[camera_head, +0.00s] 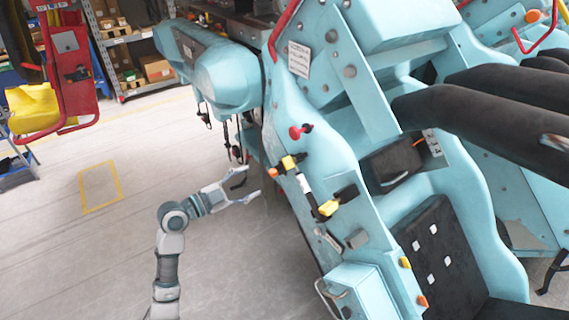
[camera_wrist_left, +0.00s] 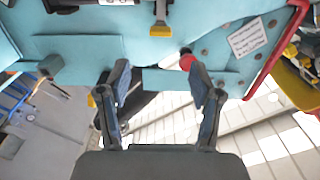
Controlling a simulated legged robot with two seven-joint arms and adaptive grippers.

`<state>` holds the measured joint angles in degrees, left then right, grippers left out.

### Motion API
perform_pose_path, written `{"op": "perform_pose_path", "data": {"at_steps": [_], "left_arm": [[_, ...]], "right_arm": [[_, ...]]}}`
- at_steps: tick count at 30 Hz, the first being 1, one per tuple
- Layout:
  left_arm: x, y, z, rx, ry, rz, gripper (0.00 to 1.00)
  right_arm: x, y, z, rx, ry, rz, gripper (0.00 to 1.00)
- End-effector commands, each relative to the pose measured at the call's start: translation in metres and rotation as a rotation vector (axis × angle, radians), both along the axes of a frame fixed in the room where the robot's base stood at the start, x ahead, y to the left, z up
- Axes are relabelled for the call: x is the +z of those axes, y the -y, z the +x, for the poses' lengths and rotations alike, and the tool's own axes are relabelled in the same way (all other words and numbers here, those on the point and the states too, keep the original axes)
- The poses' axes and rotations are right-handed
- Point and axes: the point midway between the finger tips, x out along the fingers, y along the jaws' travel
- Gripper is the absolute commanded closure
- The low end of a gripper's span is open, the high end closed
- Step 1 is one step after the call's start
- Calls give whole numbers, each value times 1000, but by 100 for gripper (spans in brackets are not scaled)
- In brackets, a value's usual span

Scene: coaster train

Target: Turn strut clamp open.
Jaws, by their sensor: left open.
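My left gripper (camera_head: 250,183) is open and empty, just left of the light blue coaster car's side (camera_head: 300,190). The car side carries an orange-yellow fitting with black ends (camera_head: 289,162), a yellow and black handle (camera_head: 329,208) and a red knob (camera_head: 300,131). I cannot tell which of these is the strut clamp. In the left wrist view the open fingers (camera_wrist_left: 160,78) frame a gap, with a red knob (camera_wrist_left: 187,61) beyond the right finger. A yellow tab (camera_wrist_left: 160,28) sits above the gap. No contact shows. My right gripper is out of view.
A metal grab handle (camera_head: 331,298) and a light blue box (camera_head: 357,285) stick out low on the car. Black padded restraints (camera_head: 490,115) are at right. A red stand with a yellow seat (camera_head: 33,107) and shelves (camera_head: 130,50) stand behind. The floor (camera_head: 80,250) at left is clear.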

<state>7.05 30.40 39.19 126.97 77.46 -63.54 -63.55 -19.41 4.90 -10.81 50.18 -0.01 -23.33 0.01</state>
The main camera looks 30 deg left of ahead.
Motion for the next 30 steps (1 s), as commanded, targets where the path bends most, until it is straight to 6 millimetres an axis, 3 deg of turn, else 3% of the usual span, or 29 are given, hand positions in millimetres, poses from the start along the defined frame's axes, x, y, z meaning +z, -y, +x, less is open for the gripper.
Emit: {"op": "perform_pose_path", "data": {"at_steps": [8, 15, 21, 29, 30], "left_arm": [[4, 28, 63, -2, 2, -5, 35], [2, 44, 103, 0, 0, -3, 35], [0, 48, 115, 0, -1, -2, 35], [-1, 48, 116, 1, -1, -2, 35], [-1, 48, 116, 1, -1, -2, 43]], "right_arm": [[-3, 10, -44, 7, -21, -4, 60], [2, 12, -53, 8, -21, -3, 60], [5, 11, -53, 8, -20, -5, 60], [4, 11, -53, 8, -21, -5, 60], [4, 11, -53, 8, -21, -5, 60]]}}
